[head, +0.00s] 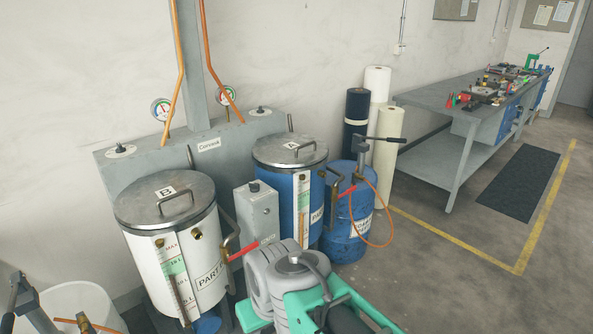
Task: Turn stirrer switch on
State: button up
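A small grey box (257,212) stands between a white drum marked B (190,262) and a blue drum marked A (291,185). It has a dark round knob (255,187) on its upper part and a label low on its front, too small to read. I cannot tell for sure whether this knob is the stirrer switch, nor its setting. Both drums have metal lids with handles. My gripper is not identifiable in the head view.
A grey and mint-green mechanism (290,285) fills the bottom middle, in front of the grey box. A blue drum with a pump (350,228) and upright rolls (386,150) stand to the right. A workbench (440,98) stands farther right.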

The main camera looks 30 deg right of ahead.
aim_at(254, 187)
jog(key=z, duration=0.65)
jog(key=i, duration=1.5)
jog(key=u, duration=0.45)
